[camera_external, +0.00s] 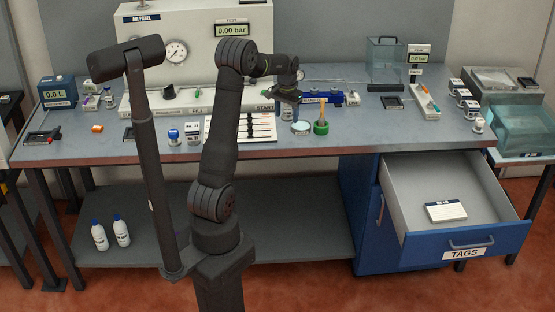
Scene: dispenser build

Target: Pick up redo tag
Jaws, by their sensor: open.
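A blue drawer (462,243) labelled TAGS stands pulled open at the right of the bench. A small white block or stack with a dark strip (446,211) lies on the drawer's floor. Its print is too small to read, so I cannot tell whether it is the redo tag. My gripper (289,100) is over the middle of the bench, pointing down, open and well to the left of and above the drawer. Its fingertips are small and dark against the items behind them.
The air panel (197,22) stands at the back. A white board with rows (243,128), a green cup with a brush (321,127) and a blue tool (322,99) are near my gripper. A clear box (386,62) stands back right. Most of the drawer floor is bare.

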